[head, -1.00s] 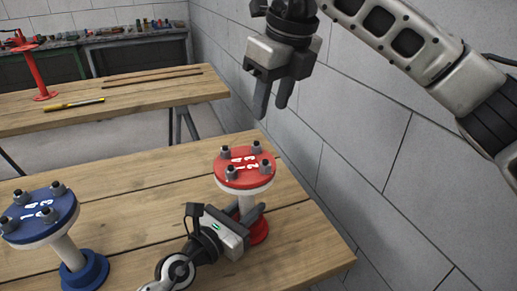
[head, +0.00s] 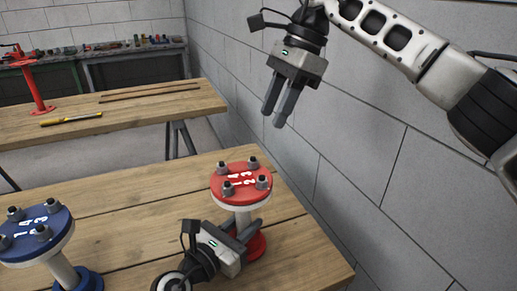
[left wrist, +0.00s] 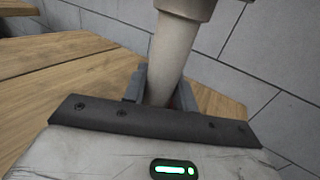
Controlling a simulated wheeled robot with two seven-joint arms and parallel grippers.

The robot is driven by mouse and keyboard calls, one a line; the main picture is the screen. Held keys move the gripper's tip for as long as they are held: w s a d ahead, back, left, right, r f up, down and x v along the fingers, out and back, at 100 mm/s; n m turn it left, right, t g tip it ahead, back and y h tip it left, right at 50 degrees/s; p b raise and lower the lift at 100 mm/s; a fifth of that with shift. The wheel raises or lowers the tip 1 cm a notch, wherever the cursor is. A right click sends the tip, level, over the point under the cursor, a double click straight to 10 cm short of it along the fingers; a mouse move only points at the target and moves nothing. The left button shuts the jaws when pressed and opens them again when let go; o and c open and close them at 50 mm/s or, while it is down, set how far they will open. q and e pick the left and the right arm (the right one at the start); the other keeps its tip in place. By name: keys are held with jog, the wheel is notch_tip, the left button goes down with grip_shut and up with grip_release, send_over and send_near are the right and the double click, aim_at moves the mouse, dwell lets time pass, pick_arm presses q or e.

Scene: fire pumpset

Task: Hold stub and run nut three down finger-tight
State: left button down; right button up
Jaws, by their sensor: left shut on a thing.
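The red-topped stub (head: 238,178) stands upright on its red base (head: 258,243) near the table's right edge. Its round flange carries several dark studs with grey nuts (head: 262,182) and white numerals; the one near three is too small to identify surely. My left gripper (head: 245,232) is shut around the stub's pale pipe below the flange. The left wrist view shows that pipe (left wrist: 174,50) between the fingers (left wrist: 160,92). My right gripper (head: 273,118) hangs above the stub and to its right, fingers down, slightly apart and empty.
A blue-topped stub (head: 36,232) with similar nuts stands at the left of the wooden table (head: 130,215). The block wall (head: 370,180) rises close on the right. Another bench (head: 150,110) behind holds a yellow tool (head: 70,119) and a red stand (head: 35,90).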

aim_at(254, 160)
jog(key=x, duration=0.9)
grip_shut()
